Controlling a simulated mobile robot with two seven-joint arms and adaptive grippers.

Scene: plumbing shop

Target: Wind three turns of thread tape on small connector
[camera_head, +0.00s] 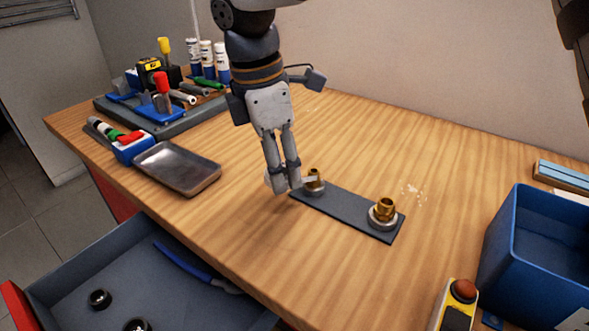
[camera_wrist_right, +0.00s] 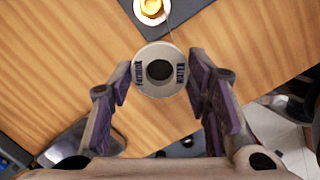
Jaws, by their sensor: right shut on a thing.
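My right gripper (camera_head: 284,180) comes down from the top of the head view, shut on a white roll of thread tape (camera_head: 273,181). In the right wrist view the roll (camera_wrist_right: 145,83) sits between the two fingertips (camera_wrist_right: 160,75), its dark centre hole facing the camera. The small brass connector (camera_head: 314,176) stands upright at the left end of a dark plate (camera_head: 346,208), just right of the roll. A short pale strip seems to link roll and connector. A brass fitting also shows in the wrist view (camera_wrist_right: 150,6). A larger brass connector (camera_head: 385,208) stands at the plate's right end.
A metal tray (camera_head: 177,168) and a crowded tool holder (camera_head: 150,117) are on the left. A blue bin (camera_head: 535,260) and a yellow box with a red button (camera_head: 458,300) are at right. An open drawer (camera_head: 75,270) is below the table's front edge.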

